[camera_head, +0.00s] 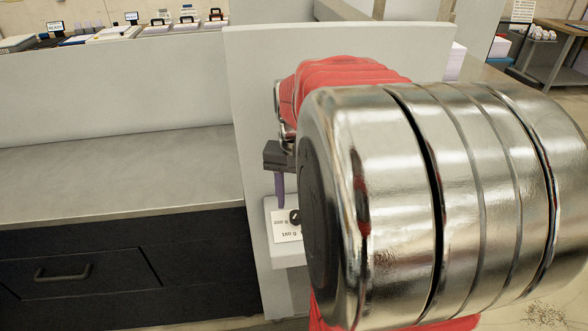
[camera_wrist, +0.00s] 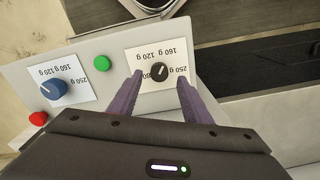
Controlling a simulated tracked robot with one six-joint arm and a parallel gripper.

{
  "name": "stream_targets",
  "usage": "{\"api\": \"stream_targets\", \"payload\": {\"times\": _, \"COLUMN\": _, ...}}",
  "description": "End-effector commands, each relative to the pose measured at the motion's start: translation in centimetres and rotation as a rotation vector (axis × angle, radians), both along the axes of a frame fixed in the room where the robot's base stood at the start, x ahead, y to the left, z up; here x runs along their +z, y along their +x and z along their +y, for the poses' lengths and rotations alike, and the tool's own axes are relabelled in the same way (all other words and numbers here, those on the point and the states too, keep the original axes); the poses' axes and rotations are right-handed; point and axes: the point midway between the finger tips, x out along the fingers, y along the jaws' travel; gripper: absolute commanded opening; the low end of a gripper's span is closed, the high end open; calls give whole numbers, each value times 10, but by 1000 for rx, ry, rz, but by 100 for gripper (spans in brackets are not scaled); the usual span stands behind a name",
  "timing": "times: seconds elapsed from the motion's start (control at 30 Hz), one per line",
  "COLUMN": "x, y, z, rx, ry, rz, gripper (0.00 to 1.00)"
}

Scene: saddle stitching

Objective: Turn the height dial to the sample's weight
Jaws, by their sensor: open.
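In the wrist view a black dial (camera_wrist: 157,71) sits on a white card (camera_wrist: 134,56) printed with weights; 120 g, 160 g and 250 g can be read, upside down. A light mark on the knob points to the picture's upper right. A blue dial (camera_wrist: 53,87) with a similar card is to the left. I cannot tell which is the height dial. My gripper (camera_wrist: 160,80) is open, its purple fingers on either side of the black dial with gaps showing. In the head view the black dial (camera_head: 295,216) is partly hidden behind my arm. I cannot identify the sample.
On the panel are a green button (camera_wrist: 101,63) between the dials and a red button (camera_wrist: 38,118) at the lower left. In the head view a grey worktop (camera_head: 110,175) over dark drawers lies left. Scales and paper stacks stand at the back.

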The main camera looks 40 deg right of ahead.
Motion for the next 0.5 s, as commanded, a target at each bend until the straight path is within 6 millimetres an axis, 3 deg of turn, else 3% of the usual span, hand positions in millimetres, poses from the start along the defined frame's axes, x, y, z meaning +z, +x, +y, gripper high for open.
{"api": "stream_targets", "payload": {"times": 0.5, "x": 88, "y": 2, "z": 0, "rx": 0, "ry": 0, "rz": -3, "gripper": 44}}
